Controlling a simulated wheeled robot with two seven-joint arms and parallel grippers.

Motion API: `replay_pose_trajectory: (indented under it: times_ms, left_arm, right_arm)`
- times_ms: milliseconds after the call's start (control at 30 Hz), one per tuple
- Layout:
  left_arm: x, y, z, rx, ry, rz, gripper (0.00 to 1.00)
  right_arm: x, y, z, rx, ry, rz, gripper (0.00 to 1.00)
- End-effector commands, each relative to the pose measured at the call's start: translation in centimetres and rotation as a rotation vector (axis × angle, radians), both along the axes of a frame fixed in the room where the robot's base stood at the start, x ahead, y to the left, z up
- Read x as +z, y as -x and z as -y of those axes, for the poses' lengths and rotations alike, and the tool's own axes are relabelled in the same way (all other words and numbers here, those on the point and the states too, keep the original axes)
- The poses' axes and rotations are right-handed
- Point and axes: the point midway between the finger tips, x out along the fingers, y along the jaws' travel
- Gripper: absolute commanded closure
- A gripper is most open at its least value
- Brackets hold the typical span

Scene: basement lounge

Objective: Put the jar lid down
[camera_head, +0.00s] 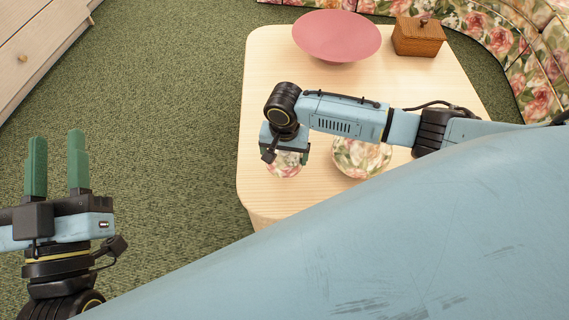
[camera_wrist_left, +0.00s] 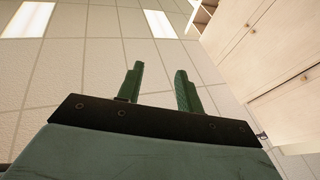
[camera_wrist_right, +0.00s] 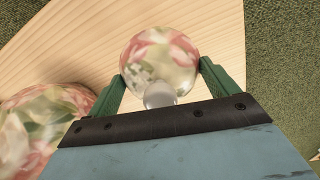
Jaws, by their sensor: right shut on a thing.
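The jar lid (camera_head: 284,168) is round, with a pink, green and cream floral pattern. My right gripper (camera_head: 286,154) is shut on it, pointing down over the table's left part. In the right wrist view the lid (camera_wrist_right: 160,58) and its pale round knob (camera_wrist_right: 159,95) show between the green fingers. I cannot tell whether the lid touches the table. The matching floral jar (camera_head: 362,158) stands to the right of the lid, partly hidden by my right arm; it also shows in the right wrist view (camera_wrist_right: 38,128). My left gripper (camera_head: 56,145) is open and empty, off the table.
The pale wooden table (camera_head: 262,110) has free room left of and behind the lid. A pink dish (camera_head: 337,35) and a brown wooden box (camera_head: 418,38) stand at the back. A floral sofa (camera_head: 500,38) curves behind; a drawer cabinet (camera_head: 35,45) is far left.

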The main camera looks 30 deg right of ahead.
Motion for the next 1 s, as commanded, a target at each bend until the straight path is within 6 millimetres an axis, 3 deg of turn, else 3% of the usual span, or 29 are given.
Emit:
replay_pose_trajectory:
  times_ms: [233, 600, 1000]
  left_arm:
    - [1.3, 0.6, 0.1, -0.005, 0.033, 0.104, 0.64]
    - [3.9, 2.9, -0.4, -0.008, 0.124, 0.404, 0.64]
    - [4.2, 3.1, -0.5, -0.007, 0.128, 0.419, 0.64]
  right_arm:
    - [-1.0, 0.0, 0.0, 0.0, 0.0, 0.0, 0.45]
    - [-4.2, 0.0, 0.0, 0.001, 0.0, 0.001, 0.45]
    - [-4.4, 0.0, 0.0, 0.0, -0.001, 0.001, 0.45]
